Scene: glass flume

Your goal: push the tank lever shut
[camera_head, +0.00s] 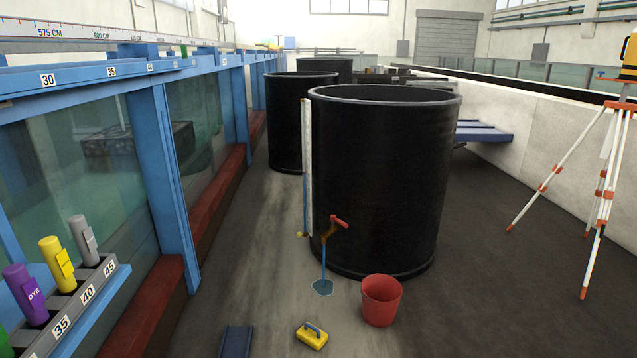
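The nearest large black tank (385,175) stands upright on the floor in the middle of the view. A brass-coloured tap (326,235) sticks out low on its front left side. The tap's red lever (341,222) sits on top and slants down to the right. A thin blue stream of water (323,266) falls from the tap to a small puddle (322,287) on the floor. Neither of my grippers is in view.
A red bucket (381,302) stands right of the puddle. A yellow block with a blue handle (311,336) lies in front. The glass flume (165,150) and a rack of dye bottles (75,318) line the left. A tripod (601,180) stands right. Floor between bucket and tripod is clear.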

